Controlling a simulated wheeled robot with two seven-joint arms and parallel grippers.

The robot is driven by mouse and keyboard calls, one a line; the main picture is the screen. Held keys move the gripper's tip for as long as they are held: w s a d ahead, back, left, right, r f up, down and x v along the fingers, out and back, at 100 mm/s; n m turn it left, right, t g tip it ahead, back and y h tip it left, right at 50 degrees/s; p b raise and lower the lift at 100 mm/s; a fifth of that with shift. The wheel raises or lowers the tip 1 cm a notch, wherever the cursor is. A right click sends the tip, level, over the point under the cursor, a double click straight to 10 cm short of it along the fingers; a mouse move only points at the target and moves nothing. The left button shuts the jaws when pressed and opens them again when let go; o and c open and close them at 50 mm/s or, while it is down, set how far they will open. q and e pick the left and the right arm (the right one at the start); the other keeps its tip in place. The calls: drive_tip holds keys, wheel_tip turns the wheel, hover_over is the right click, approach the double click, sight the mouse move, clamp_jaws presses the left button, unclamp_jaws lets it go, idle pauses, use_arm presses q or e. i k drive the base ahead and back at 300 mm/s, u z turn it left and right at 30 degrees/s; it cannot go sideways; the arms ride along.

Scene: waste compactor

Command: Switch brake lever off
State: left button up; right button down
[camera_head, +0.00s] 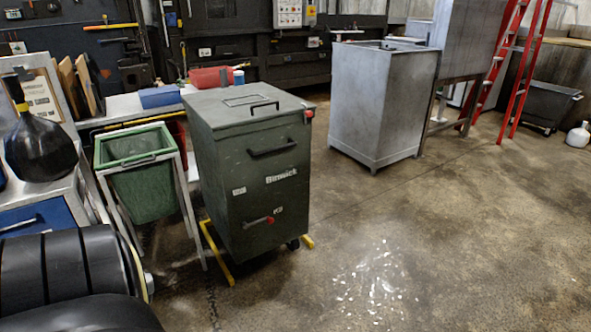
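The dark green metal waste compactor (220,165), marked "Binwick", stands upright near the middle of the camera_head view. I cannot tell which of these is the brake lever. A black handle (272,147) is high on the front, and another handle is on the lid. A dark caster (293,244) shows under the right corner. Neither of my grippers is in view.
Yellow floor rails (218,258) flank the compactor's base. A green bin (143,180) in a metal frame stands close at its left. A grey metal box (375,105) and a red ladder (516,60) stand behind right. The floor in front and to the right is clear.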

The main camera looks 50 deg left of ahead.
sight(271, 220)
drive_tip(key=u, duration=0.7)
drive_tip(key=i, duration=1.35)
drive_tip(key=u, duration=1.55)
drive_tip(key=i, duration=0.4)
drive_tip(key=u, duration=0.45)
